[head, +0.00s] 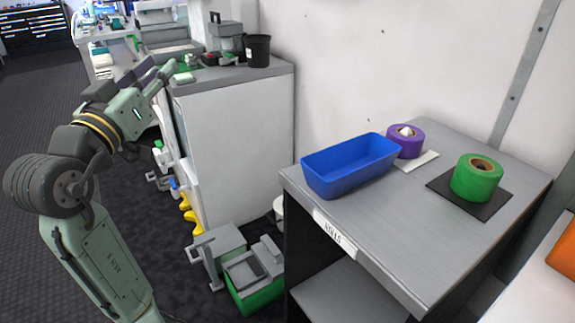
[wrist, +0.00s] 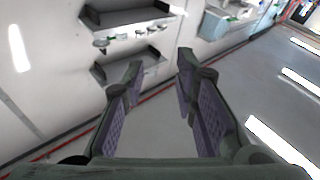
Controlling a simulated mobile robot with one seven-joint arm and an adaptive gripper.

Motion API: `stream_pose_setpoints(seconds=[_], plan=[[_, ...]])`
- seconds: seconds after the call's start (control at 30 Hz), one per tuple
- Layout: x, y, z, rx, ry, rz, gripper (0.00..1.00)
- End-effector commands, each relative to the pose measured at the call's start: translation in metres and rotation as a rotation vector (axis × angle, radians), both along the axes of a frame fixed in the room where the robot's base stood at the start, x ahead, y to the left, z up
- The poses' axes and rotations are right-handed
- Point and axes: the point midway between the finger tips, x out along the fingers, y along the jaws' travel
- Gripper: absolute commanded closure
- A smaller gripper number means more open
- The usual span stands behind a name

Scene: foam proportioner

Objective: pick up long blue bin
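The long blue bin (head: 345,178) sits upright on the grey table top (head: 400,230), near its left edge. It looks empty in the part of its inside that shows. My gripper (head: 168,70) is up at the left in the head view, well away from the bin and near the white cabinet. In the wrist view my gripper (wrist: 160,72) has its two purple-padded fingers spread apart with nothing between them. The wrist view shows no bin.
A purple tape roll (head: 406,145) stands just behind the bin. A green tape roll (head: 476,180) sits on a black mat at the right. The white cabinet (head: 240,140) bears a black cup (head: 257,52). A green crate (head: 252,290) is on the floor.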

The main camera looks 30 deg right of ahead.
Motion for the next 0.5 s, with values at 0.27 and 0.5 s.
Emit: stream_pose_setpoints(seconds=[0.27, 0.5], plan=[[-0.102, -0.175, -0.097, 0.429, 0.272, -0.678, 0.73], [-0.134, -0.209, -0.126, 0.552, 0.313, -0.824, 0.73]])
